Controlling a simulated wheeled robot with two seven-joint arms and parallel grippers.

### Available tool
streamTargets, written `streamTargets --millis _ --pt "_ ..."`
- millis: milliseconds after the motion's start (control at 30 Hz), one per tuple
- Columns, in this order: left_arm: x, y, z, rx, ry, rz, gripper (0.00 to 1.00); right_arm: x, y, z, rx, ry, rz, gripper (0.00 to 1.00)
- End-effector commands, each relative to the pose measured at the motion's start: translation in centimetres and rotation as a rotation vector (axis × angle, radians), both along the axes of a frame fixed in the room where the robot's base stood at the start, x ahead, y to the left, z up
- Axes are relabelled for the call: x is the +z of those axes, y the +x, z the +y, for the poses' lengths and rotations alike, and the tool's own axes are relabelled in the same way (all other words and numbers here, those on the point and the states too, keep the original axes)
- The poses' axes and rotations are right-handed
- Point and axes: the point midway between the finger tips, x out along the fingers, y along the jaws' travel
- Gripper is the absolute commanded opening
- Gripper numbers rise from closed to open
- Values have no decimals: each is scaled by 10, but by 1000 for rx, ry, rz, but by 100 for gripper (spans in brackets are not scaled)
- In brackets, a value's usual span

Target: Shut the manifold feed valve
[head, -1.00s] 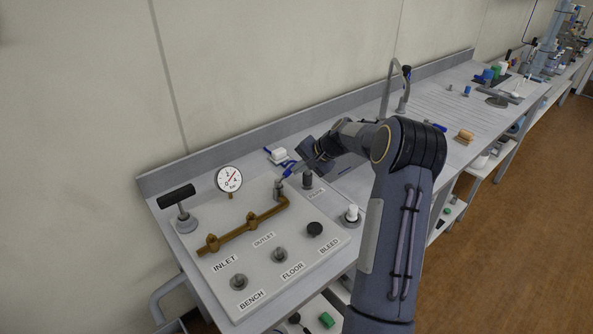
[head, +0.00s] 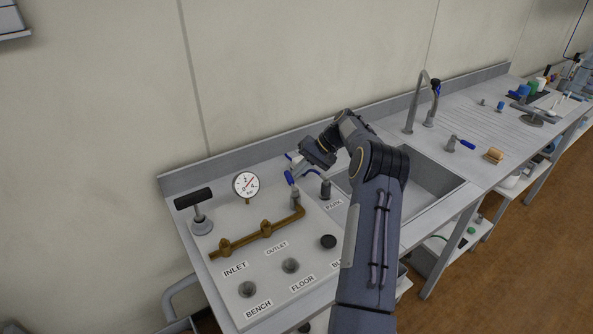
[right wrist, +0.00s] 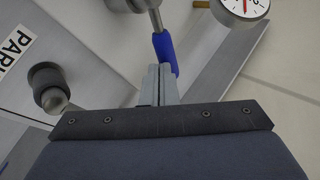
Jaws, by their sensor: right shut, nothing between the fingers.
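The manifold feed valve (head: 294,199) stands at the right end of the brass manifold (head: 240,238), with a blue lever grip (head: 289,177) slanting up and to the left. The blue grip also shows in the right wrist view (right wrist: 164,50), on a metal stem. My right gripper (head: 298,174) is shut and empty, its fingertips right beside the blue grip. In the right wrist view the shut fingers (right wrist: 158,72) overlap the grip's edge; whether they touch cannot be told. My left gripper is not in view.
A pressure gauge (head: 246,185) and a black T-handle (head: 193,197) stand left of the valve. A dark PARK post (head: 326,190) stands close on its right. BENCH (head: 247,289) and FLOOR (head: 290,265) fittings are in front. A sink (head: 443,190) lies beyond my arm.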

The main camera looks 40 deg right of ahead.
Motion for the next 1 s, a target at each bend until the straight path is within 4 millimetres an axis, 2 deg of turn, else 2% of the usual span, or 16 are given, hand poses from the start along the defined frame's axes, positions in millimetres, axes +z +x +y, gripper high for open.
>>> streamTargets --millis 400,1000 --pt "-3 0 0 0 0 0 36 -1 12 12 -1 0 0 0" --pt "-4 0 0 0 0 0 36 0 14 14 -2 0 0 0"
